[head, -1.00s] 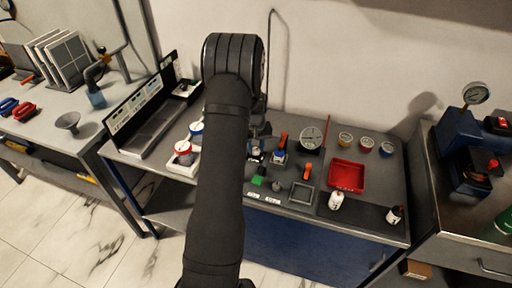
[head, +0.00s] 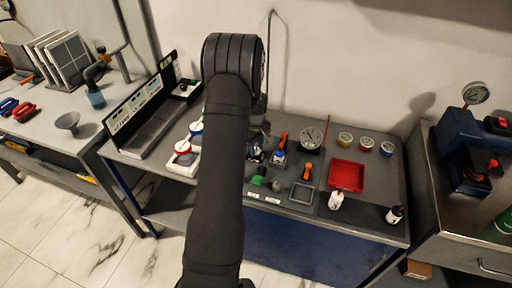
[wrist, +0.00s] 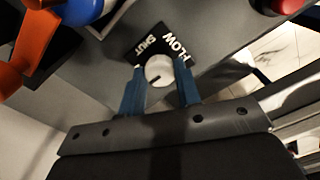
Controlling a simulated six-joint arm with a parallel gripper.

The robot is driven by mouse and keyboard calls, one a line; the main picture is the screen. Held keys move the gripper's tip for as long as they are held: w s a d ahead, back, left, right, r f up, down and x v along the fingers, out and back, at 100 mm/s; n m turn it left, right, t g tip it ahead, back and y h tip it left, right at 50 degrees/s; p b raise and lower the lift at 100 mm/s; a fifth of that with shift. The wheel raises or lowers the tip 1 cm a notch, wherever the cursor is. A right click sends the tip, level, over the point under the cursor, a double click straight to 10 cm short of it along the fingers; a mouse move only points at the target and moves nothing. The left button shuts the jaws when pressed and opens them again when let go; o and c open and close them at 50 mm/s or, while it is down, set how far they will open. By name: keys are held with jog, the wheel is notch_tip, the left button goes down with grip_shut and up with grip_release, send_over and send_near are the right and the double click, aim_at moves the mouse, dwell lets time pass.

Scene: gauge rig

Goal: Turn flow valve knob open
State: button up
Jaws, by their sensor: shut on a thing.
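In the wrist view, the flow valve knob (wrist: 158,70) is a small round pale knob with a short dark pointer mark. It sits beside a black label plate (wrist: 172,42) reading "FLOW" and "SHUT". My gripper (wrist: 160,84) has its two blue fingers on either side of the knob and is shut on it. The dark mark lies toward the gripper side of the knob, away from the lettering. In the head view, my own arm covers most of the gripper, and I cannot make out the knob there.
In the wrist view, an orange part (wrist: 32,42) and a blue round part (wrist: 84,10) are near the left finger's side, and a red button (wrist: 288,5) is at upper right. In the head view, a red tray (head: 346,177) and a square grey frame (head: 302,193) lie right of my arm.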

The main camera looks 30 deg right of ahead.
aim_at(256, 149)
dwell(0.3)
jog(key=o, duration=1)
jog(key=shift+c, duration=0.2)
notch_tip(256, 149, up, 18)
jog(key=shift+f, duration=0.25)
notch_tip(256, 149, down, 18)
jog(key=shift+r, duration=0.25)
jog(key=shift+r, duration=0.1)
